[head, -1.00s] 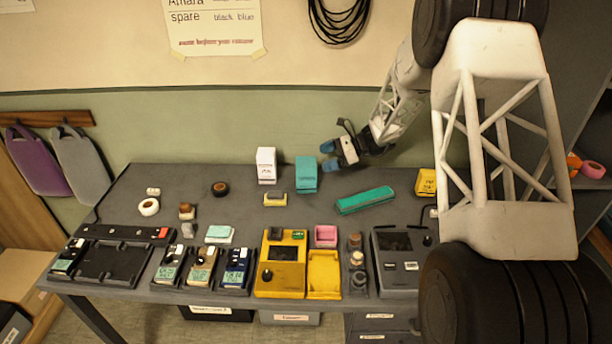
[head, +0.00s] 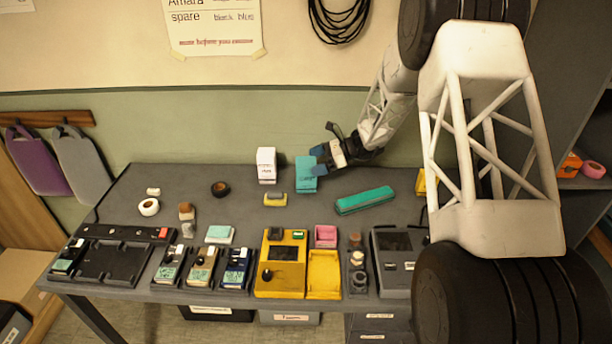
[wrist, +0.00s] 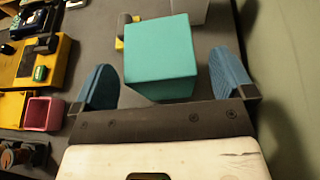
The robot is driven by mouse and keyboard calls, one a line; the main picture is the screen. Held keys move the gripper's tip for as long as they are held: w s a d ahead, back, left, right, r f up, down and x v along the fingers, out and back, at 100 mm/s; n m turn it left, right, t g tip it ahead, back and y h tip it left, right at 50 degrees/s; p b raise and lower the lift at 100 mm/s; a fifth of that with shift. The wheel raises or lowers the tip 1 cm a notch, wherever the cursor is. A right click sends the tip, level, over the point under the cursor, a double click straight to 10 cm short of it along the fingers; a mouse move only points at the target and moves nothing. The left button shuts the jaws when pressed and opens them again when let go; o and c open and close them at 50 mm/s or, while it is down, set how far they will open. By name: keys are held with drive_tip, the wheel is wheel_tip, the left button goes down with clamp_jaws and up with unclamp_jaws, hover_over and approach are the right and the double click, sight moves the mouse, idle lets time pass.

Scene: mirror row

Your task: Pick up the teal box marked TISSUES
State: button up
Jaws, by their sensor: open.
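The teal box (head: 306,180) stands upright at the back of the grey table, right of a white box. No lettering on it can be read. My gripper (head: 319,161) has blue fingers and reaches in from the right, overlapping the box's upper right side in the head view. The gripper is open and holds nothing. Whether the fingertips are level with the box's sides in depth is hard to tell.
The white box (head: 266,165) is close to the left. A yellow and grey block (head: 275,199) lies in front. A long teal case (head: 365,201) lies to the right front. The green wall (head: 220,130) is close behind. Devices line the table's front.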

sight(306, 162)
drive_tip(key=shift+x, duration=1.95)
drive_tip(key=shift+c, duration=0.5)
drive_tip(key=c, duration=0.9)
drive_tip(key=shift+o, duration=0.2)
drive_tip(key=shift+r, duration=0.1)
drive_tip(key=shift+r, duration=0.8)
drive_tip(key=shift+s+r, duration=0.2)
drive_tip(key=shift+r, duration=0.75)
drive_tip(key=s+d+r, duration=0.1)
drive_tip(key=s+d, duration=0.2)
drive_tip(key=s, duration=1.2)
drive_tip(key=shift+d+r, duration=0.15)
drive_tip(key=shift+d, duration=0.25)
